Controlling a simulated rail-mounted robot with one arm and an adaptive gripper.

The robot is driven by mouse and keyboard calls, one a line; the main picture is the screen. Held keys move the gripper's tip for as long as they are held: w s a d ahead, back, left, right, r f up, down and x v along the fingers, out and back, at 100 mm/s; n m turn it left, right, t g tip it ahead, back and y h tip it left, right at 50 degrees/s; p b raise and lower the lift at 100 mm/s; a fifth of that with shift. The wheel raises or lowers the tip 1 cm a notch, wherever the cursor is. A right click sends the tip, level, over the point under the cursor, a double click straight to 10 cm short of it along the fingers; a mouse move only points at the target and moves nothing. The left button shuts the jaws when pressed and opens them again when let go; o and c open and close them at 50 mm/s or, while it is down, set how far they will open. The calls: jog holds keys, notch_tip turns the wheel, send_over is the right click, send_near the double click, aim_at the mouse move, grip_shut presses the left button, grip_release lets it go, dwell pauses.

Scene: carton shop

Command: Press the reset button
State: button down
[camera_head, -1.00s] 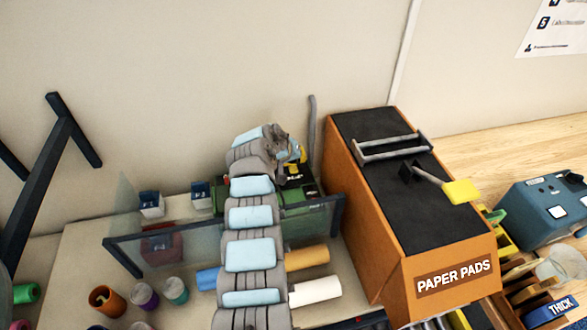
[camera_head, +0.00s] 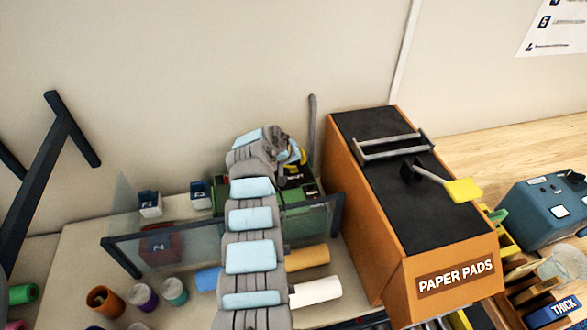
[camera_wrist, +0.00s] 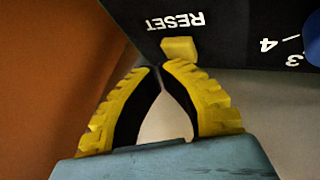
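The reset button is a small yellow block (camera_wrist: 179,49) on a black panel (camera_wrist: 232,28), beside the white word RESET, which appears upside down in the wrist view. My gripper (camera_wrist: 160,67) has yellow ribbed fingers with black inner faces. Its tips are together, with a gap only lower between the curved fingers, and nothing is held. The tips are right at the button's near edge; I cannot tell whether they touch it. In the head view my gripper (camera_head: 294,157) is over a green machine (camera_head: 305,222), and my arm hides much of it and the button.
A tall orange PAPER PADS box (camera_head: 350,215) stands close to the right of the green machine. A clear panel in a dark frame (camera_head: 185,240) is in front. Several coloured rolls, such as a white one (camera_head: 317,290), lie near my arm. A blue device (camera_head: 545,215) is far right.

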aim_at(297, 167)
jog(key=shift+f+b, duration=0.4)
jog(key=shift+f, duration=0.1)
dwell(0.5)
jog(key=shift+r, duration=0.15)
jog(key=shift+r+p, duration=0.45)
jog(key=shift+r, duration=0.3)
jog(key=shift+r+p, duration=0.95)
jog(key=shift+r, duration=1.55)
